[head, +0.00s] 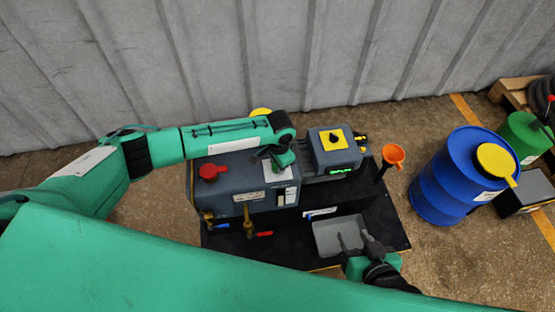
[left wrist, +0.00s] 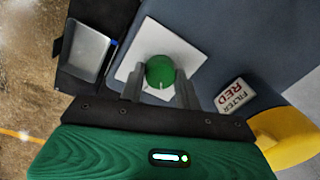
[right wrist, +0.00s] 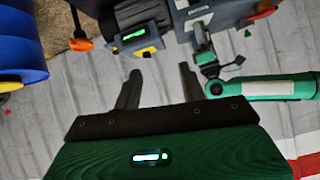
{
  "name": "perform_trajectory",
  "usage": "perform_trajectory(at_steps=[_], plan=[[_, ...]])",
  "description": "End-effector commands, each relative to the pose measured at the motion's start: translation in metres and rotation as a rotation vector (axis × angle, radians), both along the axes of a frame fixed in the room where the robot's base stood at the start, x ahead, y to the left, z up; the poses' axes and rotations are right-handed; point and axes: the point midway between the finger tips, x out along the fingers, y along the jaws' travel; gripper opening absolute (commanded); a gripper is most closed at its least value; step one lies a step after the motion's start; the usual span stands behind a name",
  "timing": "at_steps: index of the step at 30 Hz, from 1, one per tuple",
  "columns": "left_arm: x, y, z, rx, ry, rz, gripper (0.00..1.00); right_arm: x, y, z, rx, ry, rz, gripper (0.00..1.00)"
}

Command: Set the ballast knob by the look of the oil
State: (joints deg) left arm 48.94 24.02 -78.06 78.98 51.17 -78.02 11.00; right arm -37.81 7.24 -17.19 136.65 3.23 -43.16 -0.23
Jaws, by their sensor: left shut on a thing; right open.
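The pump (head: 235,180) is a dark grey-blue box on a black base. A round green knob (left wrist: 160,71) on a white plate (left wrist: 133,68) shows in the left wrist view. My left gripper (left wrist: 161,92) is shut on this knob from above. In the head view my left gripper (head: 283,160) covers the knob. My right gripper (head: 355,240) is open and empty above the grey tray (head: 325,233), apart from the pump.
A red knob (head: 212,171) is on the pump's left top. Valves with blue and red handles (head: 264,234) stick out in front. A blue drum (head: 455,180) stands right.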

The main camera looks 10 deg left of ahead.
Motion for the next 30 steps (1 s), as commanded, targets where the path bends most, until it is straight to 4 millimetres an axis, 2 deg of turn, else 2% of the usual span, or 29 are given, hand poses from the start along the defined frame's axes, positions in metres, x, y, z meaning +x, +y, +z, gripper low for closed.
perform_trajectory(at_steps=[14,26,30], plan=[[-0.001,0.0,0.002,0.0,0.0,-0.18,0.1,-0.023,-0.049,0.007,-0.16,0.295,-0.047,0.42],[-0.001,0.0,0.003,0.0,0.0,-0.397,0.1,-0.057,-0.091,0.023,-0.269,0.558,-0.104,0.42],[0.0,0.0,0.002,-0.002,0.0,-0.471,0.1,-0.054,-0.09,0.009,-0.272,0.575,-0.101,0.42]])
